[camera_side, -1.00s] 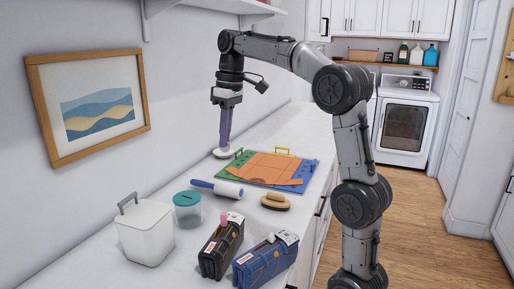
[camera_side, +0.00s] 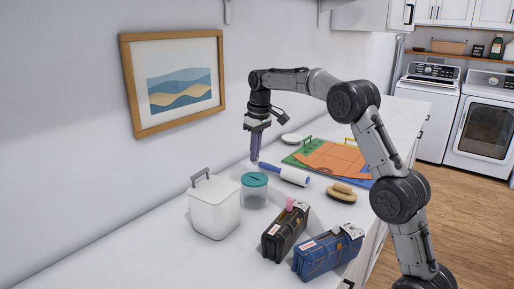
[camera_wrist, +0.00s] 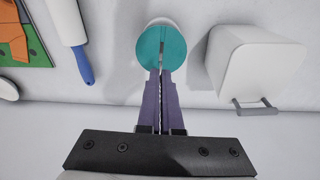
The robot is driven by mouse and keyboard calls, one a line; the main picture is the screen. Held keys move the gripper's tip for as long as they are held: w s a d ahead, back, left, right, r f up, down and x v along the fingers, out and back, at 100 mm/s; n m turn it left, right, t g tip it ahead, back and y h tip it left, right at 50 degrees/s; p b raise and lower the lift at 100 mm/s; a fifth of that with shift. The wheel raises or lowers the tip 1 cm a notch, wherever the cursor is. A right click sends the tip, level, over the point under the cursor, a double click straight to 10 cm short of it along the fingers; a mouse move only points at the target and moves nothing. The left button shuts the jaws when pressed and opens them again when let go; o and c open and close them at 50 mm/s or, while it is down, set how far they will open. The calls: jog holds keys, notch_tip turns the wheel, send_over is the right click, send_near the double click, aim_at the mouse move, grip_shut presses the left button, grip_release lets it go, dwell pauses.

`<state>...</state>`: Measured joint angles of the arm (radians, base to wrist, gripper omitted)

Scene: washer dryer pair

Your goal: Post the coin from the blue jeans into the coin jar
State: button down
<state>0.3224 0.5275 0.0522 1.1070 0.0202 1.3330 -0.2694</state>
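The blue jeans (camera_side: 325,255) stand as a folded bundle with a white tab on top at the front right of the counter. The coin jar (camera_side: 254,194) is clear with a teal lid (camera_side: 254,179) that has a slot. In the wrist view the lid (camera_wrist: 161,48) lies just beyond my fingertips, with a thin dark line at its middle. I cannot make out a coin.
A white handled bin (camera_side: 214,208) is left of the jar. Dark jeans (camera_side: 285,235) with a pink tab stand beside the blue pair. A lint roller (camera_side: 294,177), brush (camera_side: 341,193), white dish (camera_side: 292,138) and folding board (camera_side: 335,157) lie behind and right.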

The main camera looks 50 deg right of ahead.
jog(key=shift+f, duration=2.7)
jog(key=c, duration=1)
grip_release()
jog(key=shift+r, duration=2.95)
